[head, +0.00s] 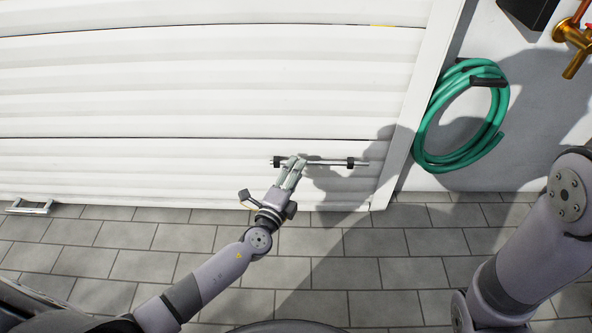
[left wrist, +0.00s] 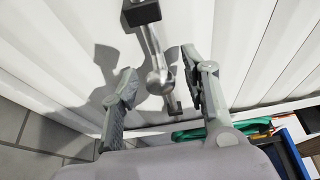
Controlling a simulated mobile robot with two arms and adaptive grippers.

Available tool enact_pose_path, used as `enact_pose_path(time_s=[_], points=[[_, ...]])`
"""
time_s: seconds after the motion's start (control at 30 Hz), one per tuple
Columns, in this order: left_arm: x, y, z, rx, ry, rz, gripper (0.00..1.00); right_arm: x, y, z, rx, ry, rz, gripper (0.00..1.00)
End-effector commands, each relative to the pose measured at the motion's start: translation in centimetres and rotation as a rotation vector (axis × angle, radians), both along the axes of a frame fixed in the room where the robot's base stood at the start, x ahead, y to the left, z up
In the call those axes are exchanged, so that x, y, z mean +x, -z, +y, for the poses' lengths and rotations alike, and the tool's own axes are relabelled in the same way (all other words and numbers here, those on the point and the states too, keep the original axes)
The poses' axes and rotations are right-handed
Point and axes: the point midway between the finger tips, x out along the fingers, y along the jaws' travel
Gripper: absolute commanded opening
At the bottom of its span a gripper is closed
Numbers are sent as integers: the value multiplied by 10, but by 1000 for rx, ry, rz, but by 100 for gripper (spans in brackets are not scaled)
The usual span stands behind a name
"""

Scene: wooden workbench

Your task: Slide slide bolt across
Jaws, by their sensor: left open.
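The slide bolt (head: 330,162) is a thin metal rod mounted low on the white shutter door, held in black brackets. It also shows in the left wrist view (left wrist: 154,42), with a round knob (left wrist: 159,82) on the rod. My left gripper (head: 296,160) is at the left part of the bolt. In the left wrist view its two fingers (left wrist: 158,66) are apart, with the rod and knob between them. Neither finger clearly touches the knob. My right arm shows at the right edge of the head view, but its gripper is out of frame.
The shutter door (head: 200,90) fills the back, with a handle (head: 30,207) at its lower left. A coiled green hose (head: 424,125) and a brass tap (head: 575,62) are on the wall at right. The paved floor (head: 390,270) in front is clear.

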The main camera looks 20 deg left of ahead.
Motion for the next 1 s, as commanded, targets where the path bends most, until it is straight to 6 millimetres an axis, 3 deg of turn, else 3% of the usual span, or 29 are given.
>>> enact_pose_path(time_s=[0.67,1.0], points=[[0,0,0,-1,0,0,1,0,0,0,0,0,0,0],[0,0,0,-1,0,0,0,0,0,0,0,1,0,0]])
